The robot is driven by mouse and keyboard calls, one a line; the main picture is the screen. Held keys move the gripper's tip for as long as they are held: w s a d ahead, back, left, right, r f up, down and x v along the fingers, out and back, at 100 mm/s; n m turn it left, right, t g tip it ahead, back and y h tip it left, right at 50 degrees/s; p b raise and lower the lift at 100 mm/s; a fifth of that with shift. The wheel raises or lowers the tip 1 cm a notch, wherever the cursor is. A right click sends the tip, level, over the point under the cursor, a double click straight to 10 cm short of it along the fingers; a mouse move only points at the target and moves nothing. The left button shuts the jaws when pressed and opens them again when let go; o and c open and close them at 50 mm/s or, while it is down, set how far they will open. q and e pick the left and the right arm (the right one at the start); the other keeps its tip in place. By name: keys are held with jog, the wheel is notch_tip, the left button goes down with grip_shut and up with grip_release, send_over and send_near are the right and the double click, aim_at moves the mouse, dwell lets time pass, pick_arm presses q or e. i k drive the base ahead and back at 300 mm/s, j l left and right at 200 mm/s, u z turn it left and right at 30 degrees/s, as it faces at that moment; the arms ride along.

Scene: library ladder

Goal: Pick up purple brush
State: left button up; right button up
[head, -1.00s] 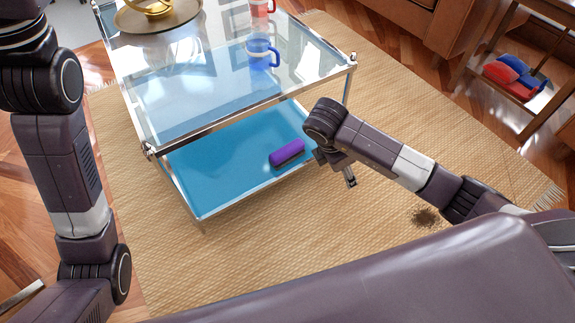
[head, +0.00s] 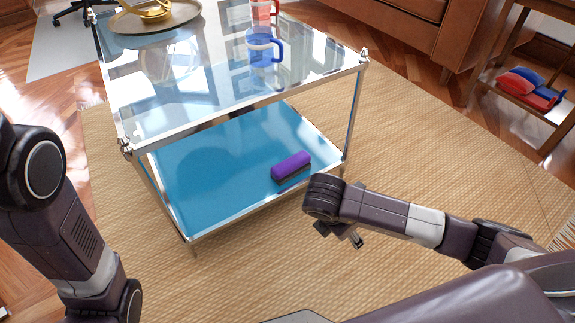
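The purple brush (head: 291,165) lies on the blue lower shelf (head: 205,185) of a glass and chrome cart, near its front right part. Its dark bristle side faces down. My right gripper (head: 354,240) hangs below the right arm's wrist, over the rug, just outside the cart's front right corner and apart from the brush. It is small and partly hidden by the wrist, so its opening is hard to judge. My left arm is at the left edge, and its gripper is out of frame.
The cart's glass top (head: 215,85) overhangs the shelf and holds a brass tray (head: 150,22), a blue mug (head: 263,50) and a red mug (head: 263,10). A chrome post (head: 354,115) stands right of the brush. The woven rug (head: 440,150) in front and right is clear.

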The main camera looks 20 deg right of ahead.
aim_at(282, 172)
jog(key=i+j, duration=0.75)
jog(key=j, duration=0.15)
